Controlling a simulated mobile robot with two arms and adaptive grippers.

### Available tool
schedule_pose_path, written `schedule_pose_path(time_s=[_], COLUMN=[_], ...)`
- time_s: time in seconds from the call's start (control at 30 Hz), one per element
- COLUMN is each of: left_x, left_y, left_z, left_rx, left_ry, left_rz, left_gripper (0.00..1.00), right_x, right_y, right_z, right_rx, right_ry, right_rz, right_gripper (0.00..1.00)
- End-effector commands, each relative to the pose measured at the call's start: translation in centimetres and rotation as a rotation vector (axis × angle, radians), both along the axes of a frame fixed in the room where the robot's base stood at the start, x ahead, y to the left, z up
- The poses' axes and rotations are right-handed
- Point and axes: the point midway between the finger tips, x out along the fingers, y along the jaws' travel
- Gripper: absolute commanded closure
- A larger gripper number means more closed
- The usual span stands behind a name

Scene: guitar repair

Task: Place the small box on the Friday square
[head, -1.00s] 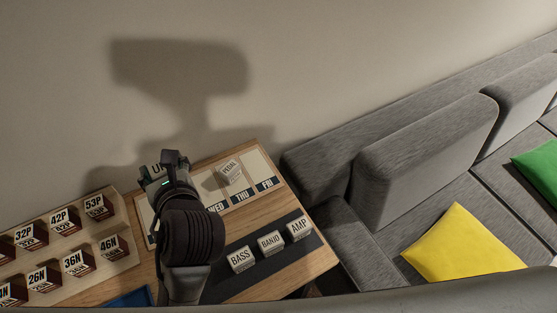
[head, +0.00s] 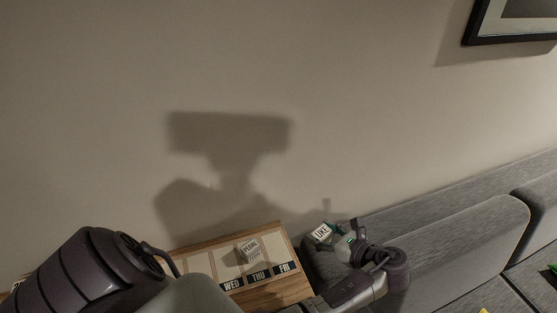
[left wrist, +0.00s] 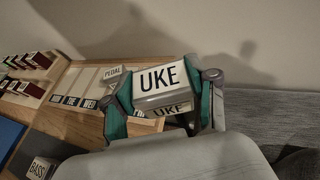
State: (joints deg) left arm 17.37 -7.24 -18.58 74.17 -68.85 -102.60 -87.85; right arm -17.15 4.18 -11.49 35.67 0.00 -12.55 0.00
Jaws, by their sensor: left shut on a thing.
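The small white box marked UKE (head: 321,233) is held in the air by my left gripper (head: 337,236); it fills the middle of the left wrist view (left wrist: 160,80), between the two teal finger pads. The Friday square (head: 272,243) is the pale, bare rightmost panel of the day board, above the FRI label (head: 283,268). In the head view the gripper and box are to the right of this square, over the sofa side, past the table edge. My right gripper is not in view.
Another small box (head: 250,248), reading PEDAL in the left wrist view (left wrist: 112,74), sits on the Thursday square. The grey sofa (head: 440,225) adjoins the table's right side. The wall stands behind. A BASS box (left wrist: 41,168) shows low in the left wrist view.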

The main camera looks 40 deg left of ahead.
Motion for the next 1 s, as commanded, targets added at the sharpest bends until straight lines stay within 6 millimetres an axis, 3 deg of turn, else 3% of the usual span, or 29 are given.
schedule_pose_path(time_s=[0.03,0.2,0.37,0.47,0.8,1.0], left_x=[0.2,-0.6,-1.5,-2.0,-3.8,-4.3], left_y=[0.3,1.1,1.4,2.5,9.8,12.3], left_z=[0.5,0.4,0.2,-0.8,-5.7,-6.8], left_rx=[0.000,-0.002,-0.001,0.001,0.002,0.000], left_ry=[0.003,0.004,0.002,0.001,0.001,0.000], left_rz=[0.082,0.308,0.422,0.442,0.439,0.436], left_gripper=[0.79,0.79,0.79,0.79,0.79,0.79], right_x=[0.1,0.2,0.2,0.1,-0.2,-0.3], right_y=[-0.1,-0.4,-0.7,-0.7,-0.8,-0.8], right_z=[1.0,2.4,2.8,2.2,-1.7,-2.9], right_rx=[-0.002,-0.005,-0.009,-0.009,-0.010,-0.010], right_ry=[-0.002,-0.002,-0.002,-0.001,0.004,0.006], right_rz=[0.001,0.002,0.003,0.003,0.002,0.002], right_gripper=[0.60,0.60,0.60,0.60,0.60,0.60])
